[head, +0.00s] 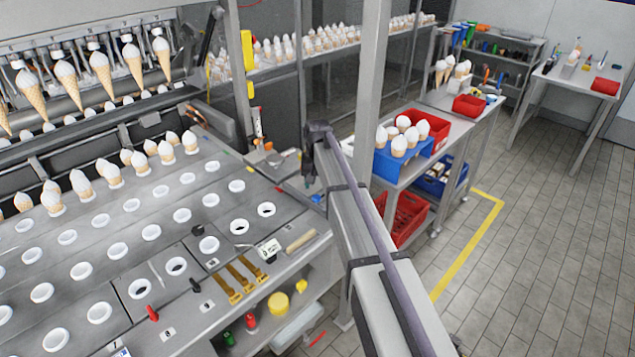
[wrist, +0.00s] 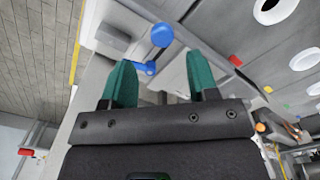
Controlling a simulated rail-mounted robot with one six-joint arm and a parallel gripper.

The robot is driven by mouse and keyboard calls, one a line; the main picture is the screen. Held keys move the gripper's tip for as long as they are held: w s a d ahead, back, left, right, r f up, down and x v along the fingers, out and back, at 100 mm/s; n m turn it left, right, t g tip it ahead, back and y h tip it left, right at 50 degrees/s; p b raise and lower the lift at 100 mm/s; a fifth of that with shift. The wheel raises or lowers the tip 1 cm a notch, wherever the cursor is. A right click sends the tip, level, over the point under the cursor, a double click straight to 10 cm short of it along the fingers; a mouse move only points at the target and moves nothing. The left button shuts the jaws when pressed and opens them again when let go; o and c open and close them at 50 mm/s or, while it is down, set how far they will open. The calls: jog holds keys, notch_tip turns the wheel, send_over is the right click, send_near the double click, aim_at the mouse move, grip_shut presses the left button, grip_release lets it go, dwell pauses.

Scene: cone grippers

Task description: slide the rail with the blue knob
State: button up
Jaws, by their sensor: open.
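The blue knob (wrist: 162,35) shows as a round blue cap in the wrist view, just beyond and between my fingertips. A smaller blue part (wrist: 146,68) lies below it in the picture, near the left finger. My gripper (wrist: 159,62) is open, with two green fingers apart and nothing between them that I can see held. In the head view my gripper (head: 308,182) points down at the right end of the machine's counter, and a small blue spot (head: 316,199) shows beside and below it. The rail itself is hard to make out.
The grey counter (head: 130,262) with white ring holes and several cones lies left of my arm. A red knob (wrist: 235,61) shows right of my fingers. A blue cone tray (head: 383,163) stands on a table to the right. The tiled floor is clear.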

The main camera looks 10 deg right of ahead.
notch_tip(320, 180, up, 6)
jog(key=p, duration=0.3)
jog(key=shift+f+p, duration=0.15)
jog(key=shift+p, duration=0.15)
jog(key=s+a+f+n+b, duration=0.1)
jog(key=s+f+b, duration=0.2)
jog(key=s, duration=1.3)
jog(key=s+a+f+n+b, duration=0.1)
jog(key=s+a+f+b, duration=0.1)
jog(key=s, duration=1.3)
jog(key=shift+s+f+n+b, duration=0.3)
jog(key=shift+s+f+b, duration=0.1)
jog(key=shift+c, duration=0.2)
